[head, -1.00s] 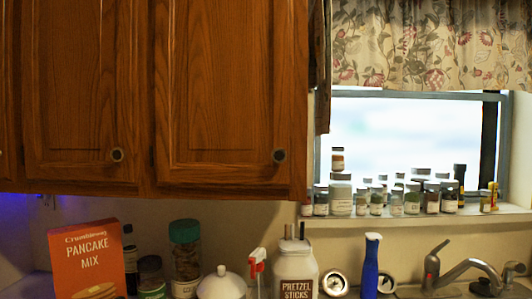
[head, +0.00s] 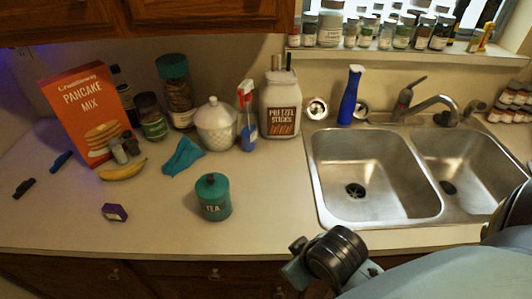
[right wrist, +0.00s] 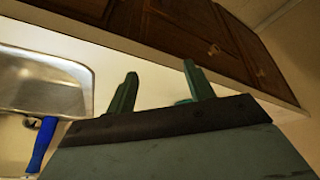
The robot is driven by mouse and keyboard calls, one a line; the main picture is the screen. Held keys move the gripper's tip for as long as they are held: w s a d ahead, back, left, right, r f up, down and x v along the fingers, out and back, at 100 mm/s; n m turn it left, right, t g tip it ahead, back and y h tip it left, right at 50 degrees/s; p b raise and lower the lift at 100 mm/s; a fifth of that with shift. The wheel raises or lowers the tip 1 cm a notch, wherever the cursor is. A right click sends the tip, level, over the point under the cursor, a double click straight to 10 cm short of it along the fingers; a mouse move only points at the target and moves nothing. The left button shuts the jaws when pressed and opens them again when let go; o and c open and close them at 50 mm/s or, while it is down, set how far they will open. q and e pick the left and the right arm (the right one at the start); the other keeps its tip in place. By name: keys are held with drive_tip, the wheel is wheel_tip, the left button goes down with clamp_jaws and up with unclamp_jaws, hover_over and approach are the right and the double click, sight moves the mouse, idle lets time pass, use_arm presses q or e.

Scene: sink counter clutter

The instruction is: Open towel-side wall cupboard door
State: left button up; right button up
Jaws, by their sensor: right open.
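Only the lower edge of the brown wooden wall cupboard (head: 60,20) shows at the top left of the head view. The bottom strip of its right-hand door (head: 205,12) is in view and looks closed. Its knob is out of frame. My right arm reaches in from the lower right of the head view, over the counter's front edge, well below the cupboard; its fingertips are not clear there. In the right wrist view my right gripper (right wrist: 160,88) is open and empty, its two green fingers apart. My left gripper is not in view.
A double steel sink (head: 325,165) is at the right. A banana (head: 122,170) lies at left.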

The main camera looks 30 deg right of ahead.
drive_tip(key=w+d+r+m+t+h, duration=0.3)
drive_tip(key=w+r+t, duration=0.5)
drive_tip(key=w+r, duration=0.75)
drive_tip(key=w+d+r+t+h, duration=0.1)
drive_tip(key=r+t+h, duration=0.15)
drive_tip(key=r, duration=0.55)
drive_tip(key=w+d+r+m+t+h, duration=0.1)
drive_tip(key=w+r+t+h, duration=0.15)
drive_tip(key=r, duration=0.65)
drive_tip(key=w+d+r+t+h, duration=0.1)
drive_tip(key=r+t+h, duration=0.15)
drive_tip(key=r, duration=0.55)
drive_tip(key=p+x, duration=0.4)
drive_tip(key=x, duration=0.9)
drive_tip(key=shift+y, duration=0.45)
drive_tip(key=shift+a+f, duration=0.1)
drive_tip(key=shift+a, duration=0.05)
clamp_jaws()
